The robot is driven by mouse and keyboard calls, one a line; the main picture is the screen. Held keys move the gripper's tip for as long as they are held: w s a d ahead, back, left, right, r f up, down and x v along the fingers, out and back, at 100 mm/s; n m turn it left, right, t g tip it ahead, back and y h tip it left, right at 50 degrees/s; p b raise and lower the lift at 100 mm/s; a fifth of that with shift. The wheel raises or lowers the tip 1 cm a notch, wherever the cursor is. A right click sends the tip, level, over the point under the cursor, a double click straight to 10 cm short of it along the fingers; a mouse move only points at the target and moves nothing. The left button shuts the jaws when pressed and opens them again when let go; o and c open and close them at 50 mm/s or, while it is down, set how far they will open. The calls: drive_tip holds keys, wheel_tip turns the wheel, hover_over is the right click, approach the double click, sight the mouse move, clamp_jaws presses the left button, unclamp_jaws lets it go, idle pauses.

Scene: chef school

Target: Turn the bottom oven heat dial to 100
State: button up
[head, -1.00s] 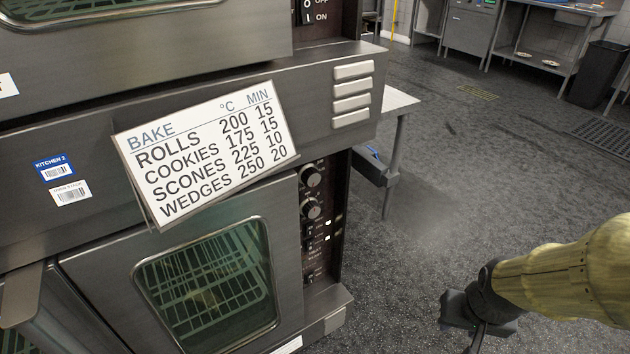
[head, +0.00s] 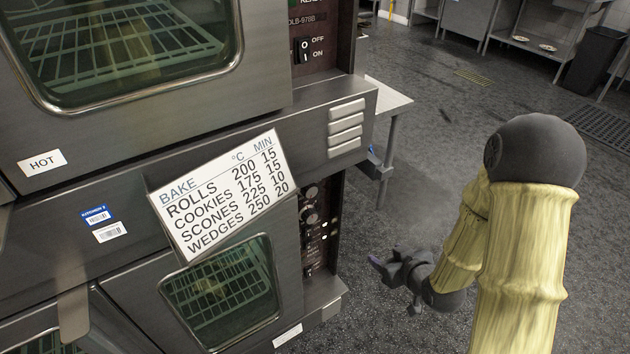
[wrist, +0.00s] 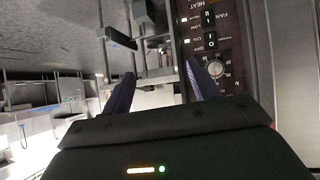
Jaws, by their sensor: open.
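The bottom oven's dark control panel (head: 318,240) runs down its right edge.
A tilted bake chart (head: 225,195) hangs on the oven front, left of the panel. The upper oven's switch panel (head: 310,45) is above. A metal table (head: 392,103) stands behind the oven. Open floor (head: 440,150) lies to the right.

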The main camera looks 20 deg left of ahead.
drive_tip(key=s+a+r+t+y+p, duration=0.2)
drive_tip(key=s+a+r+y+p, duration=0.2)
drive_tip(key=a+r+y+p, duration=0.2)
wheel_tip(320, 180, up, 2)
drive_tip(key=shift+s+a+r+t+y+p, duration=0.2)
drive_tip(key=shift+a+t+y+p, duration=0.2)
drive_tip(key=shift+a+y, duration=0.25)
drive_tip(key=shift+w+a+f, duration=0.1)
drive_tip(key=shift+w, duration=0.05)
drive_tip(key=b, duration=1.1)
approach(312, 192)
drive_tip(key=x, duration=0.8)
drive_tip(key=shift+w+a+p, duration=0.25)
drive_tip(key=shift+p, duration=0.15)
